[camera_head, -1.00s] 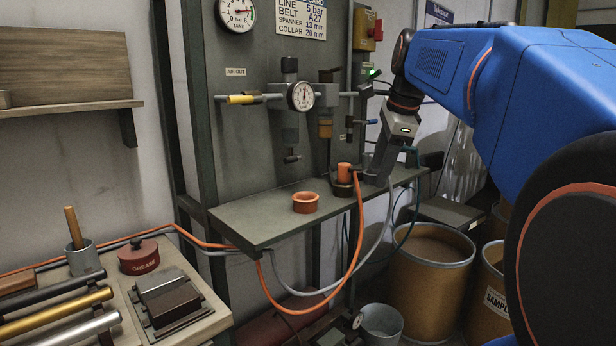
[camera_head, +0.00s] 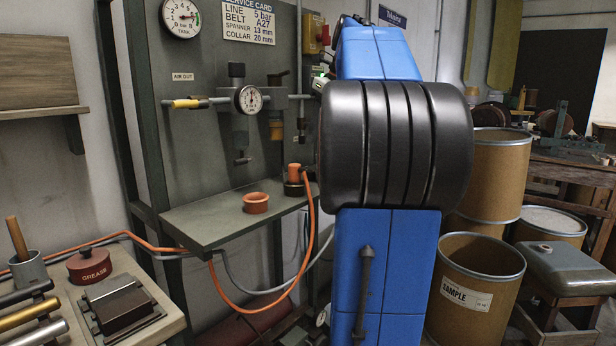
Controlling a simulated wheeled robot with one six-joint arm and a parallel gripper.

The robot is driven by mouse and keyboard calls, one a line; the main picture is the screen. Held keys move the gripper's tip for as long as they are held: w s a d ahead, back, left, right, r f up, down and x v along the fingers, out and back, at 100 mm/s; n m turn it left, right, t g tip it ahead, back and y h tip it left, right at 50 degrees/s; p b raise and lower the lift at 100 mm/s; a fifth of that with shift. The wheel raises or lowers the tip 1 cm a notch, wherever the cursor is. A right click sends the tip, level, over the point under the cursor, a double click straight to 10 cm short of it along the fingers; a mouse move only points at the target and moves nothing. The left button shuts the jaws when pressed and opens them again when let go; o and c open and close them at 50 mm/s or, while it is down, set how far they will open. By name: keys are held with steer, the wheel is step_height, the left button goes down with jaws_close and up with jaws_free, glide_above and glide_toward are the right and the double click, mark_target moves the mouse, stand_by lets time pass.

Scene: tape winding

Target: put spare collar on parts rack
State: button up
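A short orange ring with a flange (camera_head: 256,203), which looks like the collar, sits on the grey-green shelf (camera_head: 205,229) of the service panel. I cannot be sure that it is the spare one. My gripper is hidden; only my blue arm and its large black joint show, covering the middle of the view. No thing in view is clearly marked as the parts rack. Whether my gripper holds anything cannot be seen.
An orange hose plug (camera_head: 294,173) stands on the shelf's right side, its hose looping below. A bench with a grease tin (camera_head: 88,266) and a dark block (camera_head: 119,305) is at lower left. Cardboard drums (camera_head: 478,275) stand right of my arm. A wooden wall shelf (camera_head: 60,112) is at upper left.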

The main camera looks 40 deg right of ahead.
glide_above(310, 171)
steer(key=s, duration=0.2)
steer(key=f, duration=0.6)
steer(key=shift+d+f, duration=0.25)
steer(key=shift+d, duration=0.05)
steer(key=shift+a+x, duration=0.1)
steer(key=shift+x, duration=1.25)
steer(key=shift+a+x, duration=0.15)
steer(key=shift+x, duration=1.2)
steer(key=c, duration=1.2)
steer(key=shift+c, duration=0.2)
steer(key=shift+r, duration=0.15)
